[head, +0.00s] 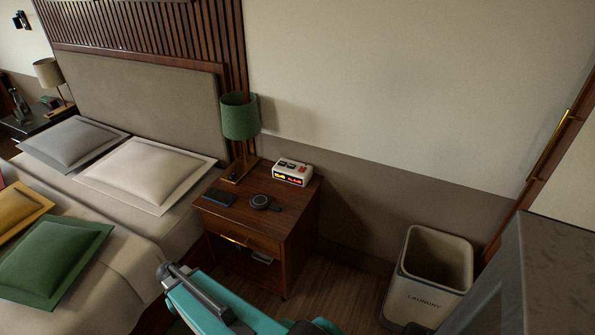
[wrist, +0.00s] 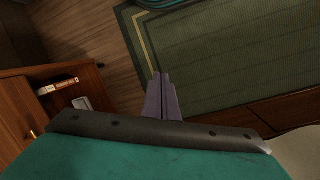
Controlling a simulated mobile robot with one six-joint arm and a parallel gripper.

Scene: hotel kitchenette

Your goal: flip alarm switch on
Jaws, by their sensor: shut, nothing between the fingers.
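In the wrist view my gripper (wrist: 161,77) is shut and empty, above the floor beside the nightstand (wrist: 15,125). The alarm clock is not in the wrist view. In the head view my teal arm shows at the bottom, in front of the nightstand and apart from the clock.
The bed (head: 120,262) stands at the left. A laundry bin (head: 432,275) stands at the right. A green rug (wrist: 225,55) covers floor in the wrist view.

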